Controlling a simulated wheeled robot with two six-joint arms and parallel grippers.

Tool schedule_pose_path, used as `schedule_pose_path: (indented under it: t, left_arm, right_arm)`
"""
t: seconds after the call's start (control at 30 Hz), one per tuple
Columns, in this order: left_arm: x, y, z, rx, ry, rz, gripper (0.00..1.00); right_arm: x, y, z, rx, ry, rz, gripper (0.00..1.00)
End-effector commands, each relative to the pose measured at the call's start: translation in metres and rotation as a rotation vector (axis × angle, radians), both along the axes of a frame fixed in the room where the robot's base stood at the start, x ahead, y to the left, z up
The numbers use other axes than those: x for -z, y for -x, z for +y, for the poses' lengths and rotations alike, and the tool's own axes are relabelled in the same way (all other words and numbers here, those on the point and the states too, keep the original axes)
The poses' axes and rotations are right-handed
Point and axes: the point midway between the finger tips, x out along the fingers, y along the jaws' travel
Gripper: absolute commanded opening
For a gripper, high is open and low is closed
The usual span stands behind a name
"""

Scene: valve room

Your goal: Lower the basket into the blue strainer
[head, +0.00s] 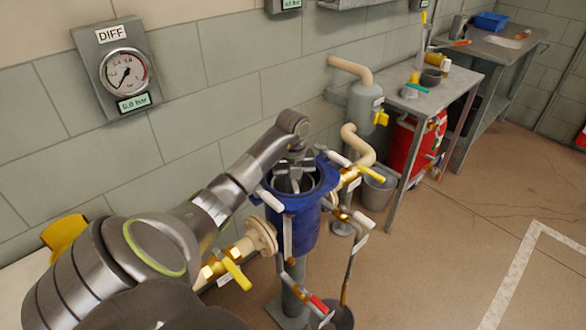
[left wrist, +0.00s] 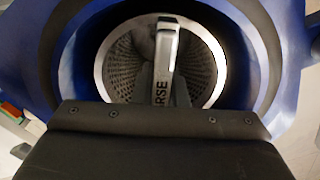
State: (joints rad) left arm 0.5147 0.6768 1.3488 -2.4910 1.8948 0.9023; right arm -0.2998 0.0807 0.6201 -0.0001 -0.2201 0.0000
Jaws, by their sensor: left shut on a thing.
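The blue strainer (head: 305,228) stands upright on a grey post, its top open. The basket (head: 282,184) is a grey metal cup at the strainer's mouth; the left wrist view shows its bright round rim (left wrist: 101,70), perforated wall and a pale upright handle (left wrist: 165,48) with letters ending in "RSE". In that view the rim lies inside the strainer's blue opening (left wrist: 70,60), roughly centred. How deep the basket sits is hard to tell. My left gripper (head: 296,163) is over the strainer, shut on the basket's handle; its fingertips are partly hidden. My right gripper is out of view.
White-handled clamps (head: 269,198) stick out around the strainer's top. A yellow-handled valve (head: 236,273) is on the near pipe, another yellow lever (head: 370,173) on the right. A grey bucket (head: 377,188) and a metal table (head: 440,95) stand behind right. The floor at right is clear.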

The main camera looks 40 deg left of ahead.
Motion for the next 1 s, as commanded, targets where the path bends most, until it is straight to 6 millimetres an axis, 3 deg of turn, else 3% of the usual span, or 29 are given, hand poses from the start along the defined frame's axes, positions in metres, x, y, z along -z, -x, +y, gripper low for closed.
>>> schedule_pose_path:
  t: [0.23,0.27,0.43,0.63,0.8,1.0]
  left_arm:
    - [-0.0012,-0.0005,0.0000,0.001,-0.001,-0.002,0.00]
    - [-0.0012,-0.0005,0.0000,0.001,-0.001,-0.002,0.15]
    - [-0.0009,-0.0003,0.0000,0.000,0.000,-0.001,0.37]
    - [-0.0004,-0.0001,0.0001,0.000,0.000,0.000,0.38]
    - [0.0006,0.0003,-0.0001,0.000,0.000,0.001,0.56]
    - [0.0001,0.0001,0.0000,0.000,0.000,0.000,0.56]
  right_arm:
    - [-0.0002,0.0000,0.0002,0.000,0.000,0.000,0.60]
    - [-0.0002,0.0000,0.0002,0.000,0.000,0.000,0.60]
    - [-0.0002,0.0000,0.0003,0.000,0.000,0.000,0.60]
    - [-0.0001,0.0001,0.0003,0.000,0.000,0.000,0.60]
    - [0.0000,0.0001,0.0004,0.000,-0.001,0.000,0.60]
    - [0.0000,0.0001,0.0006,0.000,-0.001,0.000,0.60]
